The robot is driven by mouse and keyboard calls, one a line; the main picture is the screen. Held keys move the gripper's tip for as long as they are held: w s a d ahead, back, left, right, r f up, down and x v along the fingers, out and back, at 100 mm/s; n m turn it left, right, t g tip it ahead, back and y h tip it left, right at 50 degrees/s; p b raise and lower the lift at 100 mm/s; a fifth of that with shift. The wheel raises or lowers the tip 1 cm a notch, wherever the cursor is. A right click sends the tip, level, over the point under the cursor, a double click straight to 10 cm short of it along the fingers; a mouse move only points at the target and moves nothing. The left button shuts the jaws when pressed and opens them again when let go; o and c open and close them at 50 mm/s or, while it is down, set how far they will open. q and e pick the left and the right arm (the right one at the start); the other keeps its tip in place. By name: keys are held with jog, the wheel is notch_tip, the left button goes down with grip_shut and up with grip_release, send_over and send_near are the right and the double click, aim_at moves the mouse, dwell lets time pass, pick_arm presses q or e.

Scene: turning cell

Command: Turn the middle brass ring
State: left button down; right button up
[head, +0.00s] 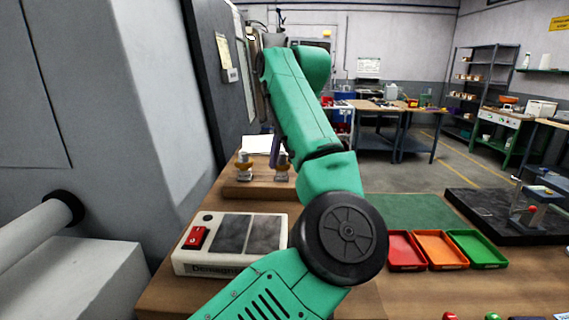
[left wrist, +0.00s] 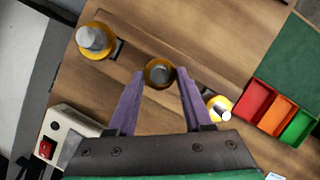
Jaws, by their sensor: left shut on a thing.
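Three brass rings stand in a row on a wooden block. In the left wrist view the middle brass ring (left wrist: 152,83) is between the two purple fingers of my left gripper (left wrist: 160,74), which is shut on it. It also shows in the head view (head: 283,163), partly beside a purple finger. One outer ring (left wrist: 96,50) with a grey post top is at the upper left. The other outer ring (left wrist: 228,101) is to the right, partly behind a finger; in the head view my arm hides it. My right gripper is not in view.
A demagnetiser box (head: 208,262) with a red switch is at the front left of the bench. Red (head: 405,266), orange (head: 440,265) and green (head: 478,263) trays stand to the right, by a green mat (head: 400,208). A grey machine (head: 165,130) bounds the left.

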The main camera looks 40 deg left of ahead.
pick_arm(q)
jog(key=m+t+b, duration=0.1)
jog(key=m+b, duration=0.1)
jog(key=m, duration=0.1)
jog(key=shift+s+a+f, duration=0.1)
jog(key=shift+m+t+h+b, duration=0.4)
jog(key=shift+m+b, duration=0.1)
jog(key=shift+m, duration=0.4)
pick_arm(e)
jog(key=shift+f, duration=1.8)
pick_arm(q)
jog(key=shift+c, duration=1.5)
grip_release()
jog(key=p+v, duration=0.2)
jog(key=v, duration=1.2)
jog(key=shift+r+p, duration=0.35)
jog(key=shift+r, duration=0.05)
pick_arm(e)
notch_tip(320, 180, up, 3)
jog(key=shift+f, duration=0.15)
